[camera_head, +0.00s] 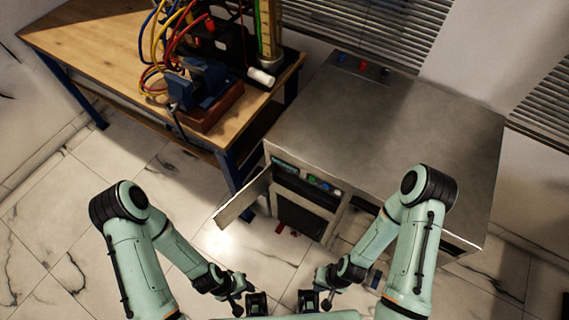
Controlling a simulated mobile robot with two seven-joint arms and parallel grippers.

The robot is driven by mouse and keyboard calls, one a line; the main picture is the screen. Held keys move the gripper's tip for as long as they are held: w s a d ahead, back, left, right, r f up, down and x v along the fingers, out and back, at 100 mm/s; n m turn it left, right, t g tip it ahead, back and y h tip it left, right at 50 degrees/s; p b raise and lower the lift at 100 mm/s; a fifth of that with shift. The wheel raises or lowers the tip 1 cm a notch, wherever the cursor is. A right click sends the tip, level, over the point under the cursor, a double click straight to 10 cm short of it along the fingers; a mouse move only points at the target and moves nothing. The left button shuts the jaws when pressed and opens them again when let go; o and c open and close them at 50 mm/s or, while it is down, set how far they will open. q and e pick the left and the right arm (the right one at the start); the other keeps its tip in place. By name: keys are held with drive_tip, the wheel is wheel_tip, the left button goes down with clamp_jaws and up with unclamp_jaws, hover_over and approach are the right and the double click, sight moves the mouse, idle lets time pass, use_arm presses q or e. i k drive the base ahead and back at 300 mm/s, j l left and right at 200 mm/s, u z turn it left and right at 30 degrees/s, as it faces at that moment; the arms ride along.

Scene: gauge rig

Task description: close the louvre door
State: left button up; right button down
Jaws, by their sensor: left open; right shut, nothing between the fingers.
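A metal cabinet (385,135) with a flat grey top stands right of centre. A door leaf (243,200) stands open at the cabinet's front left corner, swung out toward the left. It is seen steeply from above, so its louvres cannot be made out. Behind it the cabinet's opening shows a panel with small coloured knobs and a dark recess. My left gripper (257,304) is open at the bottom edge, in front of the door and apart from it. My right gripper (308,302) is shut and empty beside it, apart from the cabinet.
A wooden workbench (105,35) with a blue vise (203,86) and coloured hoses (165,40) stands at the upper left; its blue leg is close behind the door. Small red pieces lie on the floor by the opening. The marble floor (110,165) at left is clear.

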sight(248, 194)
drive_tip(key=i+j, duration=0.1)
drive_tip(key=j, duration=0.3)
drive_tip(key=i+j, duration=0.1)
drive_tip(key=j, duration=0.3)
drive_tip(key=i+j, duration=0.1)
drive_tip(key=j, duration=0.3)
drive_tip(key=i+j, duration=0.1)
drive_tip(key=j, duration=0.65)
drive_tip(key=i+j+z, duration=0.1)
drive_tip(key=j+z, duration=0.15)
drive_tip(key=j, duration=0.2)
drive_tip(key=i+j+z, duration=0.1)
drive_tip(key=j+z, duration=0.15)
drive_tip(key=j, duration=0.2)
drive_tip(key=z, duration=1.6)
drive_tip(key=j+u, duration=0.1)
drive_tip(key=j, duration=0.3)
drive_tip(key=i+j+u, duration=0.1)
drive_tip(key=j, duration=0.3)
